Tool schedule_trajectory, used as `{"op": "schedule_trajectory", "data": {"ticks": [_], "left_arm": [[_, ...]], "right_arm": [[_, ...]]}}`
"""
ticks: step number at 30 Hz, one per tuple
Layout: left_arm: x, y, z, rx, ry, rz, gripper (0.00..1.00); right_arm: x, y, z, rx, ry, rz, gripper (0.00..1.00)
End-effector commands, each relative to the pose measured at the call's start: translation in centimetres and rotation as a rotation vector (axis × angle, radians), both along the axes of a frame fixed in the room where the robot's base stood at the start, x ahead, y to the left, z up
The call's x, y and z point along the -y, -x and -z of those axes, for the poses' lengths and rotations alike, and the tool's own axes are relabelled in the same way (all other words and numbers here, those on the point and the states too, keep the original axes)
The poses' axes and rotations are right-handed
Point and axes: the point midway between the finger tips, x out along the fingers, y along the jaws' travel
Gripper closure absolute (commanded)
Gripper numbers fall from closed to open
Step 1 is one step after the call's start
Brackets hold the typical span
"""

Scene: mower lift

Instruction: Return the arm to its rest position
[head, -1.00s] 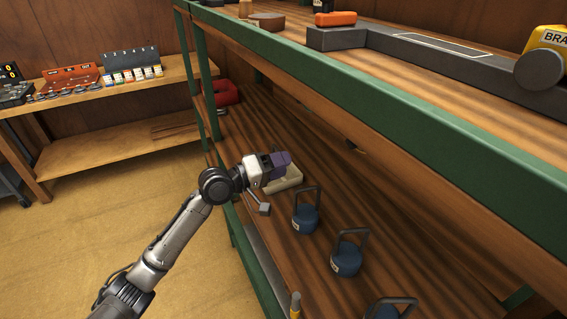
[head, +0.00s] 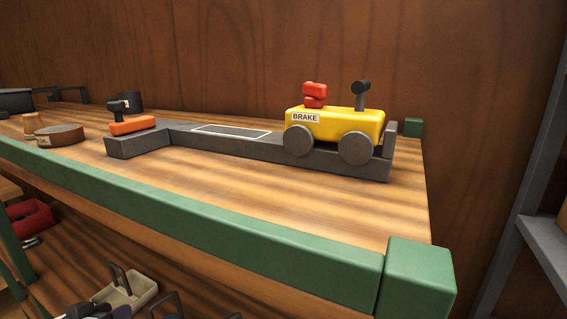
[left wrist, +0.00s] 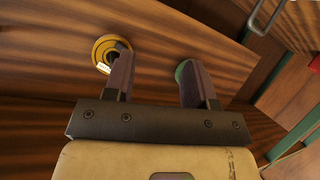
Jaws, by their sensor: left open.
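My left gripper (left wrist: 157,78) is open in the left wrist view, with two dark fingers apart and nothing held between them. Beyond its left fingertip is a round yellow object (left wrist: 103,46) with a pale label. A round green shape partly shows behind its right finger. In the head view, what seems to be part of the left gripper shows at the bottom left edge, cut off, near a cream tray (head: 140,283) on the lower shelf. The rest of the left arm is hidden. My right gripper is in neither view.
The upper shelf has a green front edge (head: 200,215). On it a yellow mower block (head: 340,125) labelled BRAKE stands on a grey ramp (head: 240,145), with an orange block (head: 133,125) at the left. A red object (head: 30,216) lies on the lower shelf.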

Motion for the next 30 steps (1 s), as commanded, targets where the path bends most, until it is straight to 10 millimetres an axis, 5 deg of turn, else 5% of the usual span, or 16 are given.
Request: {"op": "schedule_trajectory", "data": {"ticks": [5, 12, 22, 30], "left_arm": [[1.2, 2.5, 0.5, -0.022, -0.353, -0.022, 0.49], [4.7, 9.5, 7.1, -0.166, -0.577, -0.069, 0.49], [11.6, 22.8, 18.5, -0.424, -0.461, -0.014, 0.49], [14.3, 31.5, 25.0, -0.662, -0.364, 0.040, 0.49]], "right_arm": [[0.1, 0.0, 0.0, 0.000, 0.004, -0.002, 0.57], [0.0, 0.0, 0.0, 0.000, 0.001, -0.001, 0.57], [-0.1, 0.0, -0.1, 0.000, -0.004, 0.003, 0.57], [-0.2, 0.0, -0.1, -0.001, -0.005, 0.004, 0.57]]}}
